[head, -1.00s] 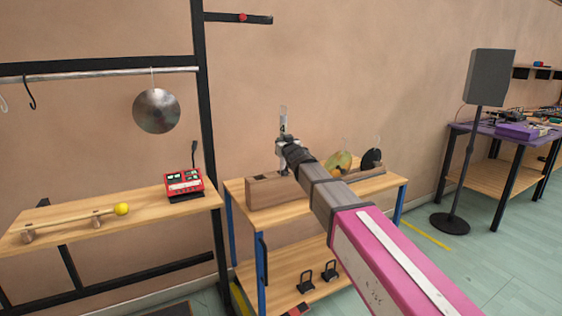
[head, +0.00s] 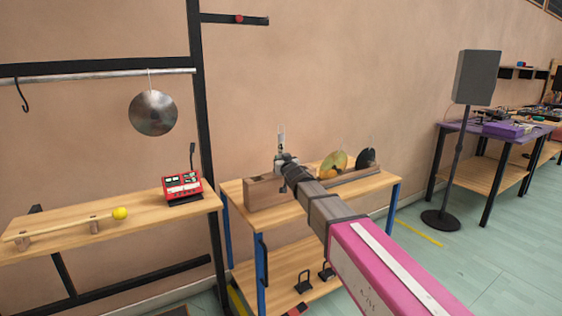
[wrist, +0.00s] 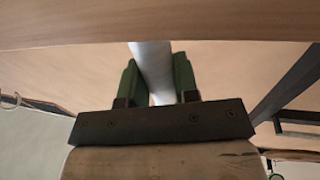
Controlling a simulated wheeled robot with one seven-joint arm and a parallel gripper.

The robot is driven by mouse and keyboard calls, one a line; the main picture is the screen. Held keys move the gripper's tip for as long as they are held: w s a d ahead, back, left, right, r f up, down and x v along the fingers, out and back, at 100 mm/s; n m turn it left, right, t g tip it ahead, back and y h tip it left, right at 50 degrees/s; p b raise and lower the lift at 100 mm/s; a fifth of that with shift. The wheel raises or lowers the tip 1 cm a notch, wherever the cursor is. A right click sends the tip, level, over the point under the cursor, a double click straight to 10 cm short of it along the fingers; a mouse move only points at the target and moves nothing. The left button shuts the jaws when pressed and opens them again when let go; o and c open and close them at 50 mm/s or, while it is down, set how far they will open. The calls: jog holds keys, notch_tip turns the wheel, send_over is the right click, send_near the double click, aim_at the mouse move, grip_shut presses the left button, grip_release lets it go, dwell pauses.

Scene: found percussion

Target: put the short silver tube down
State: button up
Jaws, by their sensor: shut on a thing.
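The short silver tube (wrist: 153,68) shows in the wrist view as a pale round bar between the two green fingers of my gripper (wrist: 157,80). The fingers are shut on it. Its far end passes behind or against a wooden face across the top of that view; I cannot tell if they touch. In the head view my gripper (head: 281,160) is above the wooden block on the bench, and a thin silver upright piece, seemingly the tube (head: 281,140), stands up from it. My arm hides part of the gripper and block.
The wooden bench (head: 235,190) carries a long wooden block (head: 262,193), a yellowish disc (head: 334,165) and a dark disc (head: 367,158). Left are a red device (head: 183,188), a yellow-headed mallet (head: 120,213) and a hanging metal disc (head: 153,113). A speaker stand (head: 455,160) is at right.

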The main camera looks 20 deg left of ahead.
jog(key=shift+f, duration=0.15)
jog(key=o, duration=1)
jog(key=shift+c, duration=0.2)
